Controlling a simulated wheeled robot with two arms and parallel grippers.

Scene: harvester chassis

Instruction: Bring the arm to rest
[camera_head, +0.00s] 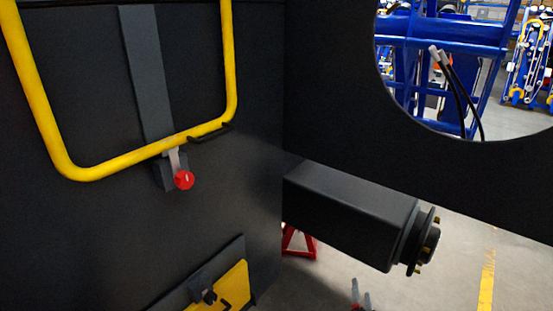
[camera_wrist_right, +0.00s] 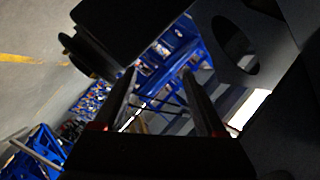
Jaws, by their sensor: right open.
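My right gripper (camera_head: 361,292) shows only by its fingertips at the bottom edge of the head view, over the floor and below the hub end of the dark axle beam (camera_head: 350,205). In the right wrist view the two fingers of my right gripper (camera_wrist_right: 158,75) stand apart with nothing between them. The round hub (camera_wrist_right: 82,55) is at the upper left there, apart from the fingers. The rest of my right arm is out of the head view. My left gripper is in neither view.
The dark chassis panel has a large round hole (camera_wrist_right: 235,45), with two cable ends (camera_head: 440,55) showing through it. A yellow tube frame (camera_head: 115,160), a red knob (camera_head: 184,180) and a yellow plate (camera_head: 232,285) are left. A red stand (camera_head: 298,243) is below the beam. Floor is clear at right.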

